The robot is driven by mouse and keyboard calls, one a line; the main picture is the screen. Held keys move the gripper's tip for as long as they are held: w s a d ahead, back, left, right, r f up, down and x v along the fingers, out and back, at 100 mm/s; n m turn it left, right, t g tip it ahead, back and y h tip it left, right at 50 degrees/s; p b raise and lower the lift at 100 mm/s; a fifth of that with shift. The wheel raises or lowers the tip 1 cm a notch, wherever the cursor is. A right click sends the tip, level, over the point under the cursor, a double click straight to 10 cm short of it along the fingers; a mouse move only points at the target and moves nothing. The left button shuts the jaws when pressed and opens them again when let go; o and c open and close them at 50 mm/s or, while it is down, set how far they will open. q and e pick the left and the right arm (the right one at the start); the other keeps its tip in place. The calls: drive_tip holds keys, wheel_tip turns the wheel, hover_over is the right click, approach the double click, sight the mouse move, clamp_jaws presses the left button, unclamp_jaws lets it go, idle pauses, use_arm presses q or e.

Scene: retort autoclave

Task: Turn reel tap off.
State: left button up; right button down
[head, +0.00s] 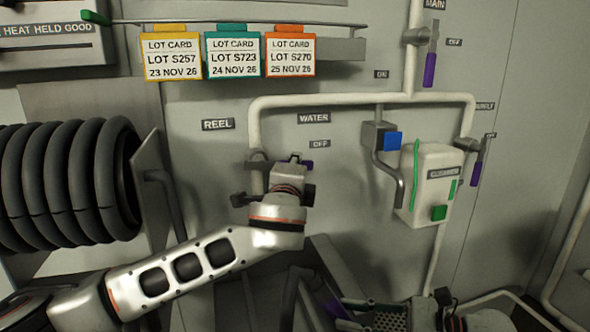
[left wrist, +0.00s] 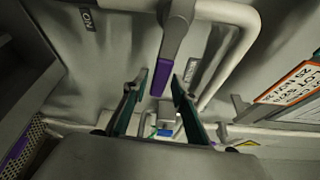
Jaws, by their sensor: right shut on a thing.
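The reel tap (head: 257,161) is on the white pipe under the REEL sign (head: 217,125). Its purple-tipped lever is partly hidden by my left gripper (head: 290,165) in the head view. In the left wrist view the lever (left wrist: 175,45) reaches in from the top, and its purple end lies between the spread fingers of my left gripper (left wrist: 160,95). The fingers look apart from it. An ON label (left wrist: 88,20) is left of the lever and a second label (left wrist: 190,68) is right. My right gripper (head: 442,298) is low in the head view, shut; what it holds is unclear.
A perforated tray (head: 388,320) is at the bottom. A black coiled hose (head: 65,180) is at the left. A white dispenser (head: 430,180) and other purple-handled taps, including the MAIN tap (head: 431,60), are on the right. Lot cards (head: 233,55) hang above.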

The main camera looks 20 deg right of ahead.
use_arm(q)
clamp_jaws()
drive_tip(key=shift+r+n, duration=0.45)
drive_tip(key=shift+n, duration=0.15)
drive_tip(key=shift+o, duration=2.2)
unclamp_jaws()
drive_tip(key=v, duration=1.2)
drive_tip(key=shift+f, duration=0.15)
